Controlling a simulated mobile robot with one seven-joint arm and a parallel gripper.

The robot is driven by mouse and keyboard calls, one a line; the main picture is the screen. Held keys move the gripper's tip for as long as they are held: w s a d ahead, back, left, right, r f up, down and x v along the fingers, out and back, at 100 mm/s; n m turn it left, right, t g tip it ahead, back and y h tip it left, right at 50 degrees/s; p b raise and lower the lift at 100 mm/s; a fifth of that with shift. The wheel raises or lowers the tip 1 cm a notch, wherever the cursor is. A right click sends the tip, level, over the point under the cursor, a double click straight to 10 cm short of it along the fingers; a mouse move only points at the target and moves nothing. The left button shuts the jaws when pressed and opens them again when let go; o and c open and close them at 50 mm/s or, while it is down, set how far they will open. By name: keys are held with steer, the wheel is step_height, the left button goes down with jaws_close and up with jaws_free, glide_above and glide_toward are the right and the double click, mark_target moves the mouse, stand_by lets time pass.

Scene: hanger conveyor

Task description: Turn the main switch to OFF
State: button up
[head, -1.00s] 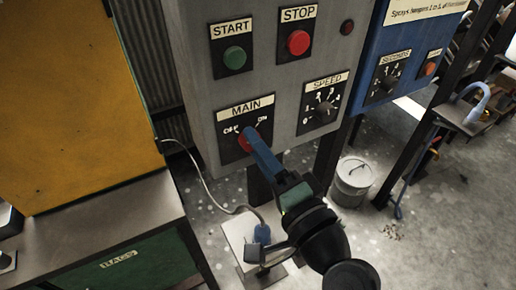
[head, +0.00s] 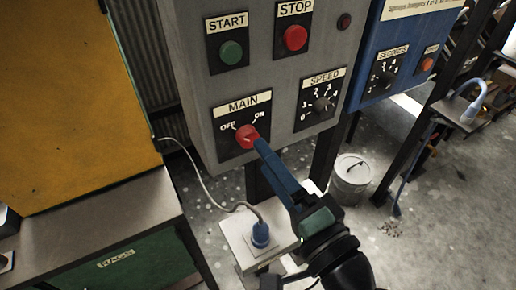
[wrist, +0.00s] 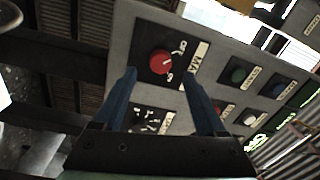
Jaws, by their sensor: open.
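The main switch is a red round knob (head: 247,137) on a black plate under the MAIN label, with OFF at its upper left and ON at its upper right. In the wrist view the red knob (wrist: 162,62) shows beyond and between the fingers. A pale mark shows on the knob, but it is too small to tell surely which word it points at. My gripper (head: 262,147) has blue fingers and is just below and right of the knob in the head view. In the wrist view my gripper (wrist: 160,74) is open, with nothing between its fingers.
The grey panel also holds a green START button (head: 231,51), a red STOP button (head: 295,38) and a SPEED dial (head: 322,104). A blue panel (head: 372,52) stands to the right. A plug with a cable (head: 261,233) sits on a white box below.

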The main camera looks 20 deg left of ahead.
steer(key=v, duration=0.8)
steer(key=shift+s+d, duration=0.15)
steer(key=shift+s, duration=0.05)
steer(key=w+d+r+n+t+h, duration=0.15)
steer(key=w+r+t+h, duration=0.3)
steer(key=r, duration=0.45)
steer(key=w+d+r+n+t+h, duration=0.1)
steer(key=w+r+n+t+h, duration=0.1)
steer(key=w+r+t+h, duration=0.5)
steer(key=s+r+t+h+p, duration=0.1)
steer(key=s+r+p, duration=0.2)
steer(key=r, duration=0.8)
steer(key=s+d+r+n+t+h+p, duration=0.1)
steer(key=r+p, duration=0.4)
steer(key=r, duration=0.6)
steer(key=s+r+t+h+p, duration=0.1)
steer(key=s+r+p, duration=0.3)
steer(key=r, duration=0.7)
steer(key=shift+s+d+r+n+t+p, duration=0.25)
steer(key=shift+s+n+t+p, duration=0.15)
steer(key=shift+t+p, duration=0.3)
